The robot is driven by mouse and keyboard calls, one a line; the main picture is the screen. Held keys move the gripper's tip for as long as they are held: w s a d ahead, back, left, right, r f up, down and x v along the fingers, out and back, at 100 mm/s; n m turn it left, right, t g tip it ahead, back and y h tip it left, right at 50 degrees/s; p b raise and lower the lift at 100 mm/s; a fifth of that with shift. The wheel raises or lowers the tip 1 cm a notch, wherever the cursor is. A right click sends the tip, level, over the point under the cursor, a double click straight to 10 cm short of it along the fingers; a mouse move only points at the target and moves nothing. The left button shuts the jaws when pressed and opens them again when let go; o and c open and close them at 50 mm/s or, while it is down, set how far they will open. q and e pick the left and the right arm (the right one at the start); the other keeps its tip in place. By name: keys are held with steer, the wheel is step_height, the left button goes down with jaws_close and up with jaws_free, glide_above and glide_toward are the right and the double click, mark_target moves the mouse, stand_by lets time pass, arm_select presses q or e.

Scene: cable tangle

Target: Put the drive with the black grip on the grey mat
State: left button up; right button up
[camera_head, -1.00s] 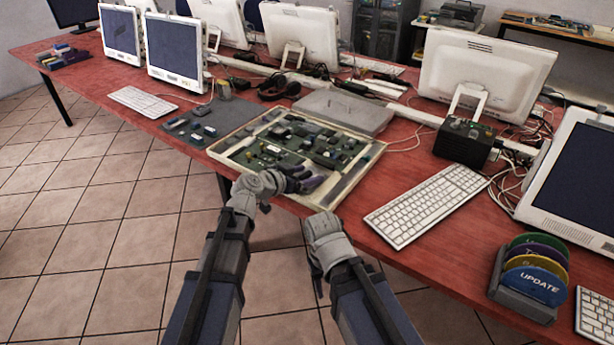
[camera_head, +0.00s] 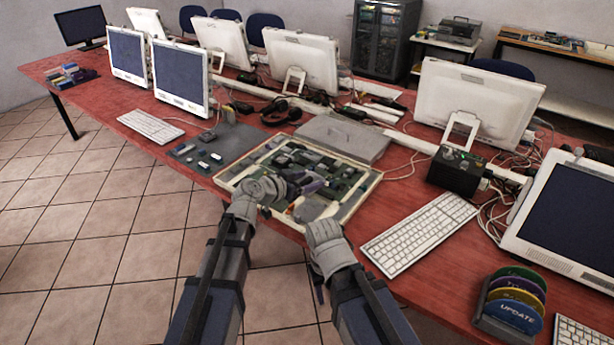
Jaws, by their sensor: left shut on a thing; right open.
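The grey mat (camera_head: 234,139) lies on the red table, left of an open, shallow tray (camera_head: 371,188) full of boards and small parts. Several small drives or sticks lie on the mat, among them a pale one (camera_head: 203,166). My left gripper (camera_head: 291,186) is over the tray's front part, shut on a small dark thing that its fingers mostly hide. I cannot make out the grip colour. Dark and purplish parts (camera_head: 311,184) show just beyond its fingertips. My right gripper (camera_head: 318,246) is open and empty in front of the table's front edge, below the tray.
A closed grey case (camera_head: 343,138) lies behind the tray, with headphones (camera_head: 281,112) to its left. A white keyboard (camera_head: 420,233) is right of the tray, another (camera_head: 150,126) left of the mat. A black box (camera_head: 455,168) and a disc rack (camera_head: 512,303) stand at right.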

mark_target(308, 179)
arm_select(q)
steer(key=shift+r, duration=0.1)
step_height(308, 179, up, 12)
steer(key=p, duration=1.1)
steer(key=shift+f+p, duration=0.25)
steer(key=shift+p, duration=0.05)
steer(key=shift+d, duration=0.1)
